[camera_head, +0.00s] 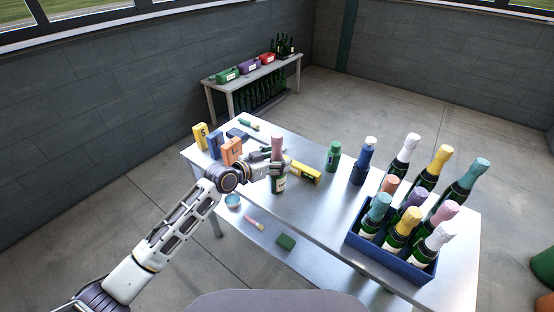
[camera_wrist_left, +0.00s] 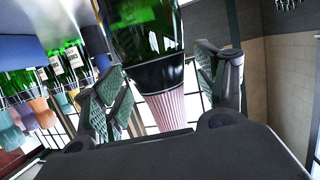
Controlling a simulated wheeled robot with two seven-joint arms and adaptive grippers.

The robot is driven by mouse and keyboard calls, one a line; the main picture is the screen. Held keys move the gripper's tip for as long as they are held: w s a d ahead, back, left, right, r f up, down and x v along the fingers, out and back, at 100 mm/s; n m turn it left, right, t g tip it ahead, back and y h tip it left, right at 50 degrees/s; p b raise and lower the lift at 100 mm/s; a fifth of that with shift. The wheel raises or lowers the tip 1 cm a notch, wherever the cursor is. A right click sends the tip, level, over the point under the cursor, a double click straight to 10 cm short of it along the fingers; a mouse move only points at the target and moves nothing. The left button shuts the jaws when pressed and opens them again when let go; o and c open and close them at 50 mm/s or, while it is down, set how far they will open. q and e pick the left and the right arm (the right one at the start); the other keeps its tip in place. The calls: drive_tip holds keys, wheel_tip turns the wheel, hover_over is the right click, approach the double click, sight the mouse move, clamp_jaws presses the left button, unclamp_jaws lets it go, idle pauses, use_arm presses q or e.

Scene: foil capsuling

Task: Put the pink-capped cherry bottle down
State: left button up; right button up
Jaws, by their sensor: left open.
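The pink-capped bottle (camera_head: 277,147) stands upright on the steel table, left of its middle. Its body is dark green with a pale label low down. My left gripper (camera_head: 277,167) is around its upper part, with the fingers apart and partly hiding it. In the left wrist view, which is upside down, the pink pleated cap (camera_wrist_left: 167,108) and dark neck sit between the two open fingers of the left gripper (camera_wrist_left: 165,80). A gap shows beside the bottle on both sides. My right gripper is not in view.
A blue crate (camera_head: 391,262) of capped bottles stands at the right, with several capped bottles behind it. A yellow box (camera_head: 306,173) lies right of the bottle. A green cylinder (camera_head: 333,157) and blue device (camera_head: 363,168) stand further right. Orange (camera_head: 232,151) and yellow boxes stand left.

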use_arm(q)
drive_tip(key=shift+s+a+r, duration=0.1)
drive_tip(key=shift+s+a, duration=0.3)
drive_tip(key=shift+a, duration=0.05)
drive_tip(key=v, duration=0.5)
drive_tip(key=shift+s+a+r, duration=0.15)
drive_tip(key=shift+s+a, duration=0.05)
drive_tip(key=shift+a, duration=0.05)
drive_tip(key=v, duration=0.4)
drive_tip(key=shift+s+a+r+b, duration=0.15)
drive_tip(key=shift+s+a+b, duration=0.1)
drive_tip(key=shift+s+b, duration=0.05)
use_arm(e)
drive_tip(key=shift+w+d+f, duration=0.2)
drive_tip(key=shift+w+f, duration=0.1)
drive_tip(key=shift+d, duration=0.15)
